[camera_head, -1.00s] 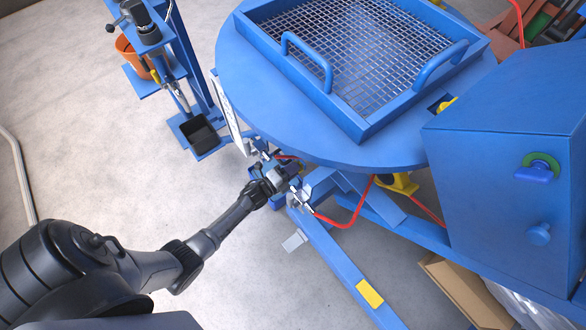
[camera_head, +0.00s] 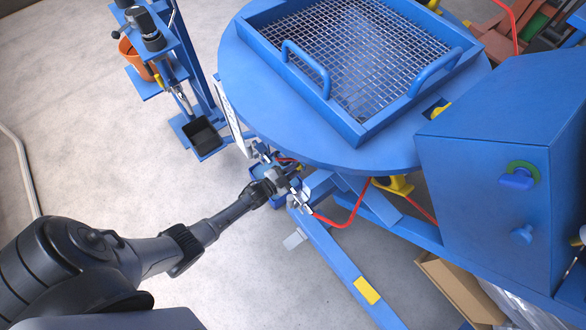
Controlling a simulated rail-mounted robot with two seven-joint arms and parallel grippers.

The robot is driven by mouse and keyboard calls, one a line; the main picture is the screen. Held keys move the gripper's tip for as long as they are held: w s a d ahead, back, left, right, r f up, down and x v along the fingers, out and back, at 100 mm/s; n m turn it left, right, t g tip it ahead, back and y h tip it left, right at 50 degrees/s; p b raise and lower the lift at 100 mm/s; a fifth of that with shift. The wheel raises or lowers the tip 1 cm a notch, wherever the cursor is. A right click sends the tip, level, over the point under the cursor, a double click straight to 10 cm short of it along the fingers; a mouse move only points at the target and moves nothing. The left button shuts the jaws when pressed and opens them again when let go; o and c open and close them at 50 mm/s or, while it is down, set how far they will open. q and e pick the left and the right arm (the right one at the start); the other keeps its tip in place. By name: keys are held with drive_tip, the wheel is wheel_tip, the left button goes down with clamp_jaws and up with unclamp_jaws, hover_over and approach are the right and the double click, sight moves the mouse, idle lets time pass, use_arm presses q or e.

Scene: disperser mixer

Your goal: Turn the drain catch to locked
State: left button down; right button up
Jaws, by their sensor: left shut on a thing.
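My left arm comes in from the left, and its left gripper (camera_head: 284,181) is under the near edge of the round blue table of the mixer. It is shut on a small part there, which looks like the drain catch, but the fingers and the table edge hide most of it. I cannot make out the catch's angle. Silver clamp-like fittings (camera_head: 299,200) sit just right of the gripper, by a red hose (camera_head: 345,221). My right gripper is not in view.
The round blue table (camera_head: 240,100) carries a mesh-bottomed blue tray (camera_head: 365,140) with two handles. A blue cabinet (camera_head: 480,185) stands right. A blue floor beam (camera_head: 335,262) runs below the gripper.

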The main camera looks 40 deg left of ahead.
use_arm(q)
drive_tip(key=n, duration=0.7)
drive_tip(key=shift+p, duration=0.35)
drive_tip(key=shift+f+n, duration=0.1)
drive_tip(key=shift+n, duration=0.2)
drive_tip(key=c, duration=1.2)
unclamp_jaws()
drive_tip(key=shift+o, duration=0.2)
drive_tip(key=shift+s, duration=0.1)
